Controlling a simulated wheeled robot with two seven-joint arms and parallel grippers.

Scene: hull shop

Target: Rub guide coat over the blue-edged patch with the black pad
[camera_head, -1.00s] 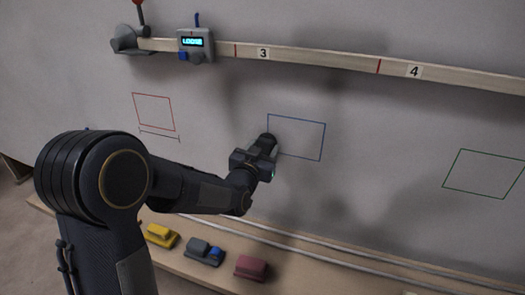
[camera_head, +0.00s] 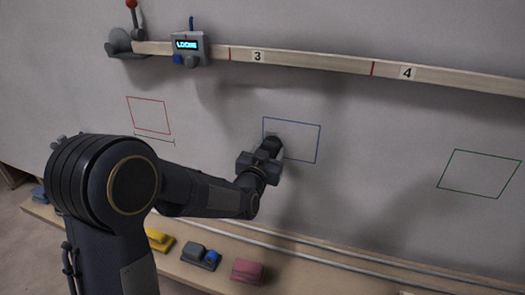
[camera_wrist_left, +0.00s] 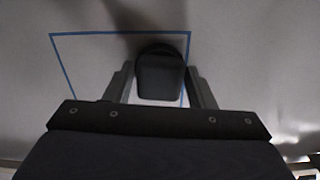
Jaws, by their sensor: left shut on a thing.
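The blue-edged patch (camera_head: 301,139) is a blue outline on the grey wall in the middle of the head view. It also shows in the left wrist view (camera_wrist_left: 92,70). My left gripper (camera_head: 268,153) is at the patch's lower left in the head view. It is shut on the black pad (camera_wrist_left: 160,75), which shows between its two fingers in the left wrist view. The pad overlaps one side of the blue outline there. Whether the pad's face touches the wall I cannot tell. No guide coat mark is clearly visible inside the outline. My right gripper is not in view.
A red outline (camera_head: 149,115) is left and a green outline (camera_head: 480,174) right. A wooden rail (camera_head: 320,63) with a LOOSE display box (camera_head: 187,50) crosses above. Yellow (camera_head: 160,240), grey-blue (camera_head: 200,255) and pink (camera_head: 249,271) blocks lie on the shelf (camera_head: 185,275) below.

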